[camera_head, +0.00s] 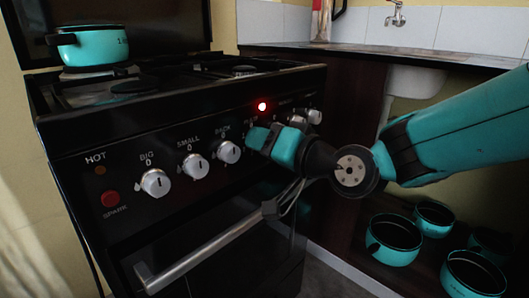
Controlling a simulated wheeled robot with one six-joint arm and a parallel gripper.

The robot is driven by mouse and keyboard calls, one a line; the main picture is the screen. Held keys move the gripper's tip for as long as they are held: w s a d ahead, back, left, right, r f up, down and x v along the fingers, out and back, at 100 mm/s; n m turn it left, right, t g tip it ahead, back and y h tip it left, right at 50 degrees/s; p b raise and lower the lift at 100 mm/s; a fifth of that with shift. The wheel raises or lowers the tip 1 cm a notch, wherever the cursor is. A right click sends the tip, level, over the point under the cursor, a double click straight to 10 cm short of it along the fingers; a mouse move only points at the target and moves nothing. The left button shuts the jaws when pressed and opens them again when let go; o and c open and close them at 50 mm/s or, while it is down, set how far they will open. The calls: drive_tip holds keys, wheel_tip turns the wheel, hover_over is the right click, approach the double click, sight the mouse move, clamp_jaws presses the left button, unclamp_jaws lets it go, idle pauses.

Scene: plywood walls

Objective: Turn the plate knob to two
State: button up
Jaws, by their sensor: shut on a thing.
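My gripper (262,139), teal with a dark wrist, reaches in from the right to the black stove's front panel (210,120). It is shut on the plate knob at the spot right of the "BACK" knob. The plate knob is hidden behind the fingers, so its setting cannot be read. The label above it is partly covered. A red light (262,106) glows just above that spot.
White knobs marked BIG (155,182), SMALL (195,166) and BACK (228,152) are to the left. Another knob (314,117) is close right. The oven handle (205,250) juts out below. A teal pot (97,47) stands on the hob. Several pots (394,240) stand under the counter.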

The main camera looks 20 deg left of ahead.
drive_tip(key=shift+f+n+t+b, duration=0.15)
drive_tip(key=shift+n+t+b, duration=0.25)
drive_tip(key=shift+n+b, duration=2.5)
drive_tip(key=shift+n+p, duration=0.35)
drive_tip(key=shift+n, duration=0.25)
drive_tip(key=o, duration=0.9)
drive_tip(key=shift+s+d, duration=0.1)
